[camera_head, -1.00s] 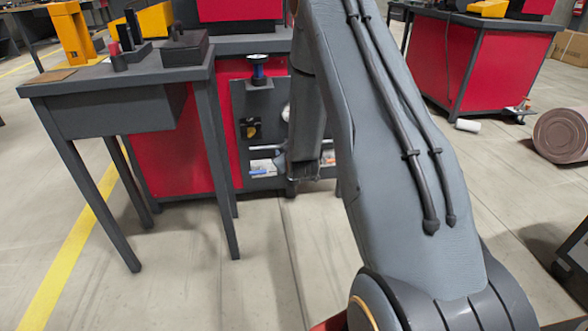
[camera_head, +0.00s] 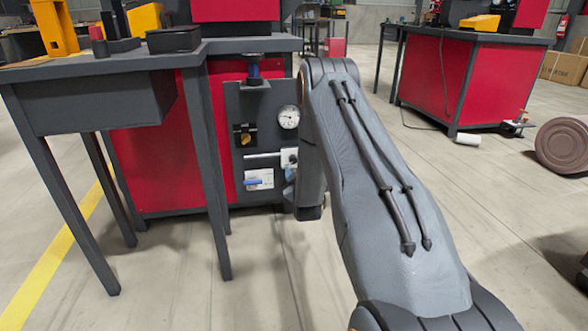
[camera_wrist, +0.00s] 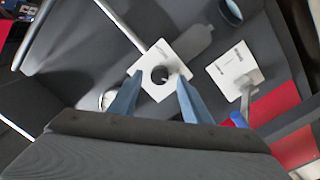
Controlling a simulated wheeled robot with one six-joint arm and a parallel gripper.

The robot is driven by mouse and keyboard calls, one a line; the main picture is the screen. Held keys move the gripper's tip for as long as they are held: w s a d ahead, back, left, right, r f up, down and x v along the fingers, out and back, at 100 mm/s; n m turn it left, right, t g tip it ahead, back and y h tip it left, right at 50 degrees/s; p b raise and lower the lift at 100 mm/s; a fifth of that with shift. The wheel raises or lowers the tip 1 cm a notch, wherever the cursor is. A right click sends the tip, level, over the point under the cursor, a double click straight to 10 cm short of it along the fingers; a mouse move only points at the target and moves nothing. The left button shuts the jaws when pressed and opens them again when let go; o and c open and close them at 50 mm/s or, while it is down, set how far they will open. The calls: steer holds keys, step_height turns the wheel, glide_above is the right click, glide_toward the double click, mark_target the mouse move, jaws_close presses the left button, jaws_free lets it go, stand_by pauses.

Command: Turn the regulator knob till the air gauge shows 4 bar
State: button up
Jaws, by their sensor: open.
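A black knob (camera_wrist: 160,74) sits on a white plate (camera_wrist: 180,53) in the wrist view; its lettering is too small to read. My gripper (camera_wrist: 158,80) is open, with one blue finger on each side of the knob in the picture. I cannot tell whether the fingers reach around it or touch it. In the head view the plate (camera_head: 289,153) is at the right edge of a grey panel (camera_head: 232,105). The round white air gauge (camera_head: 288,117) is above it; its reading is too small to tell. My arm partly hides the gripper (camera_head: 290,174).
A white plate with a blue-handled lever (camera_head: 255,182) is left of and below the knob; the lever also shows in the wrist view (camera_wrist: 239,118). A blue-and-black part (camera_head: 253,70) stands above the panel. A grey table (camera_head: 100,70) stands at left.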

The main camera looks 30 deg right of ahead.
mark_target(293, 160)
steer(key=shift+b+x, duration=0.35)
steer(key=shift+x, duration=0.75)
steer(key=c, duration=1)
steer(key=shift+c, duration=0.2)
steer(key=m+p, duration=0.4)
steer(key=m, duration=0.1)
steer(key=shift+r+m+p, duration=0.1)
steer(key=shift+m+p, duration=0.2)
steer(key=shift+p, duration=0.05)
steer(key=m+p, duration=0.3)
steer(key=m, duration=0.2)
steer(key=shift+a+m+y, duration=0.1)
steer(key=shift+m+y, duration=0.2)
steer(key=shift+y, duration=0.1)
